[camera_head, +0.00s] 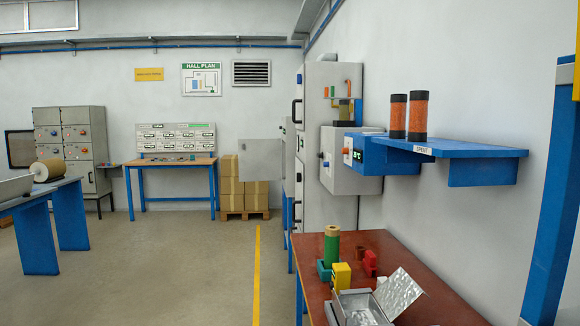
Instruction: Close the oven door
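A grey door panel (260,160) stands swung out to the left from a narrow grey cabinet (290,155) on blue legs, just left of the tall grey cabinet. It looks like the open oven door, but the cabinet's inside is hidden from here. At the far left, a dark-framed panel (20,148) also stands out from the side of a grey cabinet with knobs (75,140). I cannot tell for certain which of these is the oven. Neither of my grippers is in view.
A red-brown table (430,290) with a metal box and coloured parts stands at front right. A blue wall shelf (450,147) holds two orange coils. A blue-framed bench (68,215) is at left. Cartons (228,185) stand behind the door. The floor (190,260) between is clear.

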